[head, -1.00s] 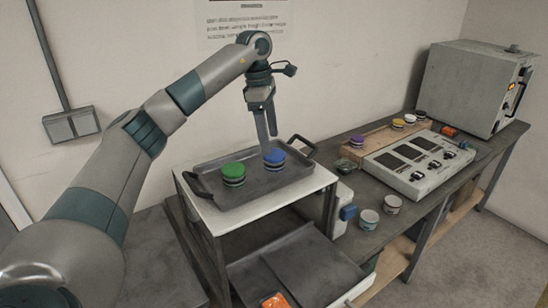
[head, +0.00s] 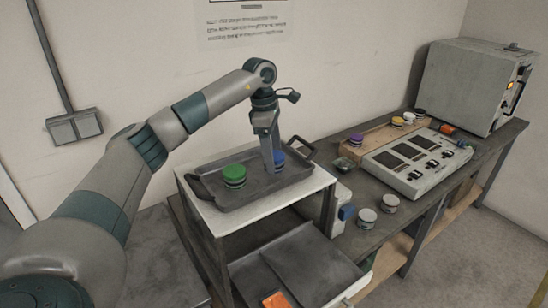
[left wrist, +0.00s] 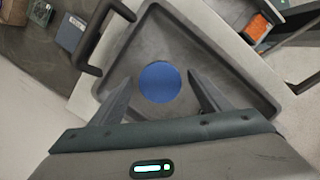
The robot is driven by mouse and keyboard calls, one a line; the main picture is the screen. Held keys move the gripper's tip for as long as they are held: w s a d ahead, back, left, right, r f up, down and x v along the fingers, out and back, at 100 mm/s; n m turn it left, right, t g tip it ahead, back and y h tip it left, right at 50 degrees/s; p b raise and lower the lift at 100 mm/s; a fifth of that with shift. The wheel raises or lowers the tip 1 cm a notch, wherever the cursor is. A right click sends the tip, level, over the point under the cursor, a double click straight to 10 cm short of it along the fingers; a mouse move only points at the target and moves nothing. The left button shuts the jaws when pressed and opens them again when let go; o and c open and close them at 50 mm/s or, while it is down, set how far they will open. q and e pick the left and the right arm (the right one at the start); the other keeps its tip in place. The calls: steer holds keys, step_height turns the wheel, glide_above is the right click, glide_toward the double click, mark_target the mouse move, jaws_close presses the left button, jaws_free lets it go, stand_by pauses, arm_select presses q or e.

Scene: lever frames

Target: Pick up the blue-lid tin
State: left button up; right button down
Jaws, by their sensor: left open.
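The blue-lid tin (head: 279,159) stands upright in the dark tray (head: 215,195), partly hidden behind my left gripper in the head view. In the left wrist view its round blue lid (left wrist: 160,82) lies between and a little ahead of the fingers. My left gripper (head: 270,165) points down at the tin and is open, with a finger on either side of the lid in the wrist view. I cannot tell whether the fingers touch it. A green-lid tin (head: 234,175) stands to the left in the same tray. My right gripper is not in view.
The tray has raised handles and sits on a white-topped cart (head: 257,220). To the right, a bench holds a control panel (head: 418,162), several small tins and a grey cabinet (head: 472,85). An orange item (head: 275,299) lies on the lower shelf.

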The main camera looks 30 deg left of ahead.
arm_select(q)
steer(key=shift+d+f, duration=0.1)
steer(key=shift+f, duration=0.55)
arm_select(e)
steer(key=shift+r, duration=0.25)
arm_select(q)
steer(key=c, duration=1.2)
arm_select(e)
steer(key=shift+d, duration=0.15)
